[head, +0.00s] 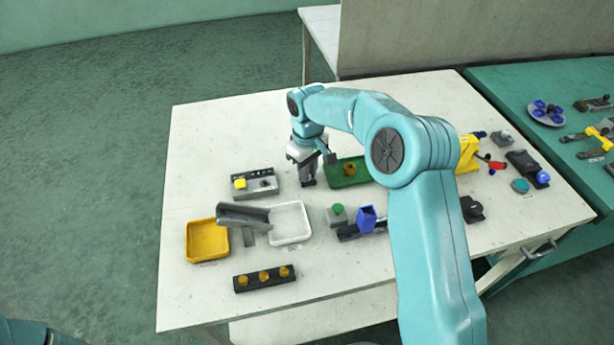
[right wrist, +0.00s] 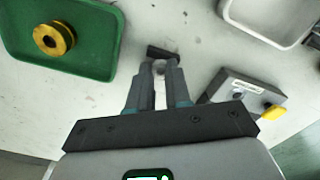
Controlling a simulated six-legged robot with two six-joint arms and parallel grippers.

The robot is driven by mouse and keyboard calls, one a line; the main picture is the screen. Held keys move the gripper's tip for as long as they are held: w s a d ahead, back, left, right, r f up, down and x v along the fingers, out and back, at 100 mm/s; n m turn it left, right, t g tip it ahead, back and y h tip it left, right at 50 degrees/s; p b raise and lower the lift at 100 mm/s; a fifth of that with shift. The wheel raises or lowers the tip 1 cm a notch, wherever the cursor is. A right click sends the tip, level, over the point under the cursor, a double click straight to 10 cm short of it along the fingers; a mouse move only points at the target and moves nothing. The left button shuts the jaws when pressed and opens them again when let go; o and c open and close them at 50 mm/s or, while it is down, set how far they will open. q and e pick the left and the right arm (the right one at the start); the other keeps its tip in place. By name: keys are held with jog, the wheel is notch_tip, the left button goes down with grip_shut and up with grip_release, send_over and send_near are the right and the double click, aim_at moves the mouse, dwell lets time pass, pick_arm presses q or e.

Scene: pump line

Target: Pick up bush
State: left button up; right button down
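A brass-coloured flanged bush (head: 350,169) lies in the green tray (head: 338,183). In the right wrist view the bush (right wrist: 53,38) lies in the upper left, its round hole showing, in the green tray (right wrist: 97,68). My right gripper (head: 308,183) points down just left of the green tray. In the right wrist view its fingers (right wrist: 161,62) stand close together with a narrow gap, beside the tray and apart from the bush. A dark bar and a small pale spot show at the fingertips; I cannot tell whether anything is held. My left gripper is out of view.
Left of the gripper is a grey block with a yellow knob (head: 240,184). A white tray (head: 306,228), a yellow tray (head: 207,258) and a black rack of brass pieces (head: 264,278) stand nearer. A grey angled chute (head: 243,215) rises between the trays.

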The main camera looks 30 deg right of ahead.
jog(key=shift+r+p, duration=0.55)
jog(key=shift+r, duration=0.1)
dwell(0.5)
jog(key=shift+r+p, duration=1.85)
jog(key=shift+r, duration=0.45)
jog(key=shift+f, duration=0.1)
